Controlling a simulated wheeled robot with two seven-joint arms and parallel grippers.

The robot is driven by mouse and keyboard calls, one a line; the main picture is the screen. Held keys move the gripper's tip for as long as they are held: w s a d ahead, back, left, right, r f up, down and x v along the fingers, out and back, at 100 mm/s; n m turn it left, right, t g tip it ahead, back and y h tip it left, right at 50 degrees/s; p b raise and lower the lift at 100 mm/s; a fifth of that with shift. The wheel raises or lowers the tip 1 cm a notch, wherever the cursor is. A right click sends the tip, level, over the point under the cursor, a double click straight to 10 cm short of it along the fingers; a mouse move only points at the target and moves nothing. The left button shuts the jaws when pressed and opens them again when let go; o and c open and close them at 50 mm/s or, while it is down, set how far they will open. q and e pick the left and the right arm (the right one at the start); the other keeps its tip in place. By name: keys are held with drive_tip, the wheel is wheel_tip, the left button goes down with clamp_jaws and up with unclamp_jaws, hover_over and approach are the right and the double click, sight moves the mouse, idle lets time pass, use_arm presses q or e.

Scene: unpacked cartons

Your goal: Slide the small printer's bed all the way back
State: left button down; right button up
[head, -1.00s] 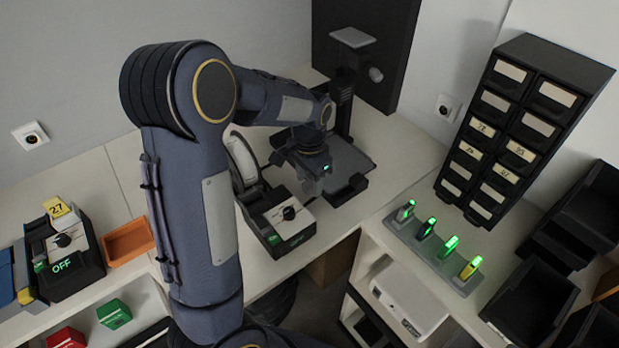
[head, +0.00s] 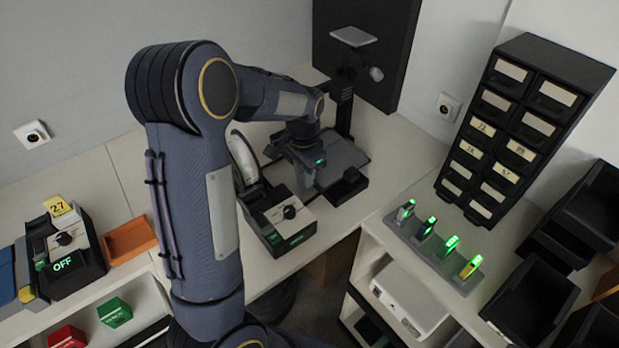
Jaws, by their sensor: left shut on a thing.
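The small printer stands on the back table, with a dark upright column (head: 343,108) and a flat dark grey bed (head: 347,153) low in front of it. My left gripper (head: 306,180) reaches down at the bed's left front side and is shut on the bed. The gripper and wrist hide the left part of the bed and the exact place of the hold. A dark block (head: 349,186) sits at the printer's front. My right gripper is out of view.
A black drawer cabinet (head: 520,125) and a rack with several green-lit pieces (head: 430,250) stand to the right. An orange tray (head: 130,239) lies to the left.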

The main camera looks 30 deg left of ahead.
use_arm(q)
drive_tip(key=shift+w+a, duration=0.2)
drive_tip(key=shift+a, duration=0.3)
drive_tip(key=shift+w+a, duration=0.2)
drive_tip(key=shift+a, duration=0.25)
drive_tip(key=c, duration=1.1)
unclamp_jaws()
drive_tip(key=shift+d, duration=0.1)
drive_tip(key=shift+r+b, duration=0.4)
drive_tip(key=shift+r, duration=3.55)
